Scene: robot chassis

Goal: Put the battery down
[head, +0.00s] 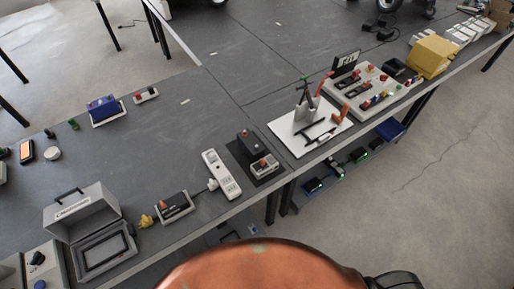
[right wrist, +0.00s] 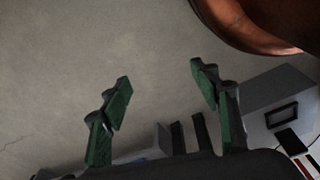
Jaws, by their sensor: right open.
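My right gripper (right wrist: 161,88) shows in the right wrist view with its green-padded fingers wide apart. Nothing is between them, and bare floor is behind. Neither gripper shows in the head view. I cannot tell for sure which object is the battery. A dark block with a red top (head: 250,141) stands on a black mat (head: 240,158) near the table's front edge. A grey box with a red part (head: 264,166) stands beside it on the mat. A dark block in a grey holder (head: 173,205) lies further left.
A white power strip (head: 221,174) lies left of the mat. An open grey case (head: 105,258) stands at the front left. A white board with tools (head: 288,133) and a panel with coloured parts (head: 368,92) are to the right. The dark table (head: 150,150) is clear behind the power strip.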

